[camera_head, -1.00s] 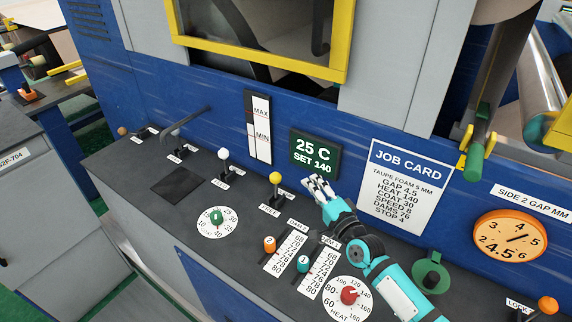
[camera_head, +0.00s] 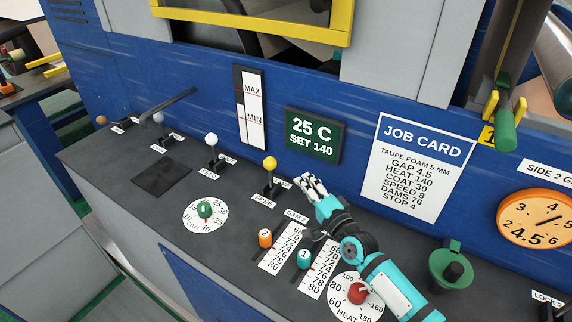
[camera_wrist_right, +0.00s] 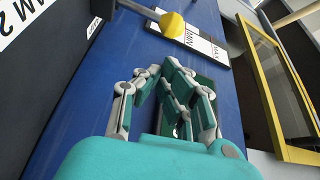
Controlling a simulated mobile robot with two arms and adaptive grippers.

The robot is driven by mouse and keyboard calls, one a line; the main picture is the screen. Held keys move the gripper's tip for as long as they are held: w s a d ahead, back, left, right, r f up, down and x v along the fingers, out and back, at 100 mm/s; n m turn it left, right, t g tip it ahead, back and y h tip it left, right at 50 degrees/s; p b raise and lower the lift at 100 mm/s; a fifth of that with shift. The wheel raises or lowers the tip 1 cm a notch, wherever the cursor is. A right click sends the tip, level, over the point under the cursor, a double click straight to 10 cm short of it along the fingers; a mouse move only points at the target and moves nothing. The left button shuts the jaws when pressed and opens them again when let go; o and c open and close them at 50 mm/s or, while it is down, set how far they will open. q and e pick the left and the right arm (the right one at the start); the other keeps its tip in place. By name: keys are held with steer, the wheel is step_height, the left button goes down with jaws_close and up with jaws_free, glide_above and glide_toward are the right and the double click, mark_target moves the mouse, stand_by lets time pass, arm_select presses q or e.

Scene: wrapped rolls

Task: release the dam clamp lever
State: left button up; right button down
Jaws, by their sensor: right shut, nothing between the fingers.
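The lever with a yellow ball knob (camera_head: 270,163) stands upright from the dark console, with a FREE label in front of it. A second label behind it is partly hidden. My right gripper (camera_head: 309,182) is just right of this lever, fingers together and empty, apart from the knob. In the right wrist view, the yellow knob (camera_wrist_right: 172,24) is beyond the fingertips of my right gripper (camera_wrist_right: 165,72). The orange slider 2 (camera_head: 265,238) and teal slider 1 (camera_head: 304,259) sit on the dam scales in front. My left gripper is not in view.
A white-knobbed lever (camera_head: 211,140) stands left of the yellow one. A green coat dial (camera_head: 205,210) and red heat dial (camera_head: 358,293) lie on the console. The temperature display (camera_head: 314,135) and job card (camera_head: 416,165) are on the blue wall behind.

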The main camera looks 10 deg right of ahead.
mark_target(271, 174)
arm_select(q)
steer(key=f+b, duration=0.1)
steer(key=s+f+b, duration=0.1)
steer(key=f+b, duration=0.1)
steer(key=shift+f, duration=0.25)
arm_select(e)
steer(key=x, duration=1)
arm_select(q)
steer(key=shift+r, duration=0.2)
arm_select(e)
steer(key=shift+s+a+r, duration=0.1)
steer(key=shift+r, duration=0.05)
